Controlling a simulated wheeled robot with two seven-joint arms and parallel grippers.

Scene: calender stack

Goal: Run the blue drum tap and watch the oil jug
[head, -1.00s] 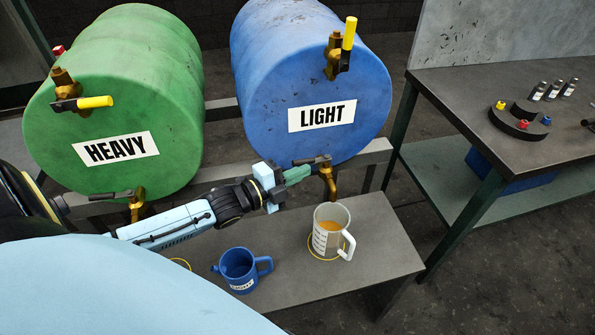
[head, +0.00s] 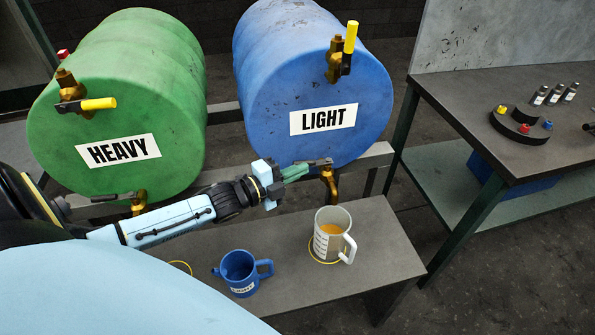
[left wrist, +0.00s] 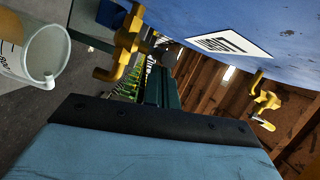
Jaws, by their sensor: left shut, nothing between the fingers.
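The blue drum (head: 290,75), labelled LIGHT, lies on a rack. Its lower brass tap (head: 329,182) has a dark lever (head: 312,162) pointing left; the tap also shows in the left wrist view (left wrist: 126,45). The pale oil jug (head: 323,248) stands upright on the bench below the spout, with amber oil (head: 331,229) inside. The jug also shows in the left wrist view (left wrist: 42,55). I cannot make out an oil stream. My left gripper (head: 306,170) is shut and empty, its fingertips close to the lever; contact is unclear. My right gripper is out of view.
A blue jug (head: 239,271) stands left of the oil jug on the bench (head: 380,240). A green drum (head: 120,100) labelled HEAVY lies at the left, with its own taps. A side table (head: 450,95) at the right holds small bottles (head: 555,94).

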